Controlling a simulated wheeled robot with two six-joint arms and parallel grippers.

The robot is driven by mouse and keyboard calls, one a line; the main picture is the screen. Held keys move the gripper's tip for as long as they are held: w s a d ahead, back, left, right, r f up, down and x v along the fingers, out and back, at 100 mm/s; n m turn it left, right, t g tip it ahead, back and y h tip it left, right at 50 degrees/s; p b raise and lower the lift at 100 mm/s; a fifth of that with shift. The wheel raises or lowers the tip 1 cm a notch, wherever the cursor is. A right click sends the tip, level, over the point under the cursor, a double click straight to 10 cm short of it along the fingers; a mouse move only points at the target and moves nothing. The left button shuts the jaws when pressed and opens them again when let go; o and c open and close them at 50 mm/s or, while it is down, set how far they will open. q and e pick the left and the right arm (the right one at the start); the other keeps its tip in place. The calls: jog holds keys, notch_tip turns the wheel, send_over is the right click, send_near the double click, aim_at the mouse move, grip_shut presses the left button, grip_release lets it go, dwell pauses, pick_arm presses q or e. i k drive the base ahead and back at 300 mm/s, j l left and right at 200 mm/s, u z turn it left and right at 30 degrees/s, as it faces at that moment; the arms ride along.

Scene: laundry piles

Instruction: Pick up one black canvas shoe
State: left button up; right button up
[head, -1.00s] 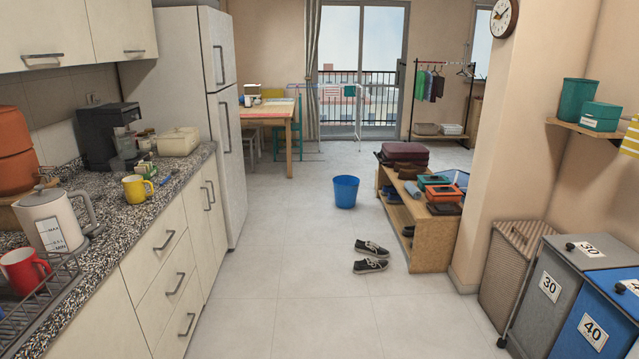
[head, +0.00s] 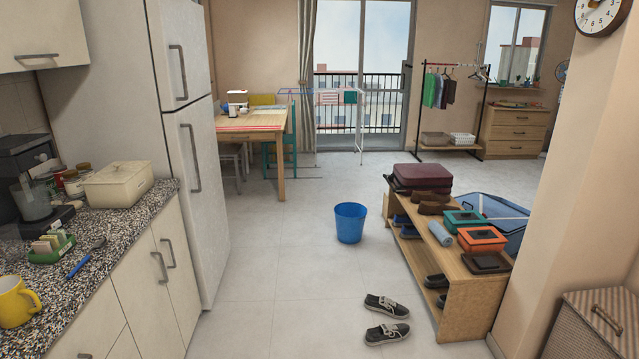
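Two black canvas shoes with white soles and laces lie on the pale tiled floor in the head view. One shoe (head: 387,306) lies farther back, and the other shoe (head: 387,333) lies just in front of it. They lie side by side, a little apart, left of the front end of the wooden shoe bench. Neither of my grippers shows in the head view.
The wooden bench (head: 470,300) holds boxes and shoes on top and more shoes below. A blue bucket (head: 350,224) stands on the floor behind the shoes. A kitchen counter (head: 110,262) and fridge (head: 202,190) line the left. A wall corner (head: 560,190) stands at right. The floor between is clear.

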aim_at(379, 304)
jog(key=i+z, duration=0.1)
jog(key=i, duration=0.9)
jog(key=i+j, duration=0.2)
jog(key=i, duration=0.75)
jog(key=l+z, duration=0.05)
